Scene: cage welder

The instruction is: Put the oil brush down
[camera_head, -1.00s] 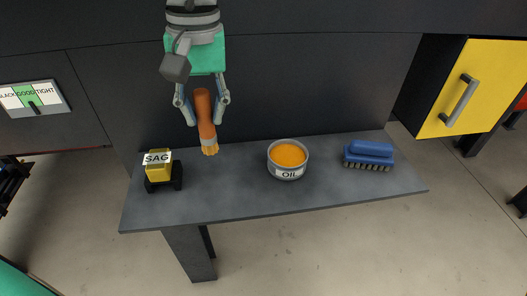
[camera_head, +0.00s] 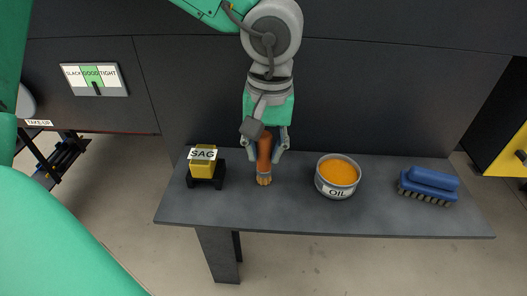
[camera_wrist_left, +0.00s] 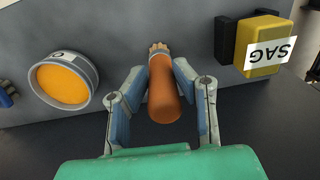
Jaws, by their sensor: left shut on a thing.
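The oil brush (camera_head: 264,158) has an orange-brown handle and a pale bristle tip pointing down. My left gripper (camera_head: 266,150) is shut on its handle. In the head view the tip is at or just above the grey shelf, between the SAG block and the oil tin; I cannot tell if it touches. In the left wrist view the brush (camera_wrist_left: 162,88) stands between the two fingers (camera_wrist_left: 163,92), its tip pointing away toward the shelf. My right gripper is not in view.
On the shelf (camera_head: 300,218) are a yellow SAG block (camera_head: 203,168) at left, an open oil tin (camera_head: 338,176) right of the brush, and a blue scrub brush (camera_head: 429,186) at right. A dark wall rises behind. Bare shelf lies between tin and scrub brush.

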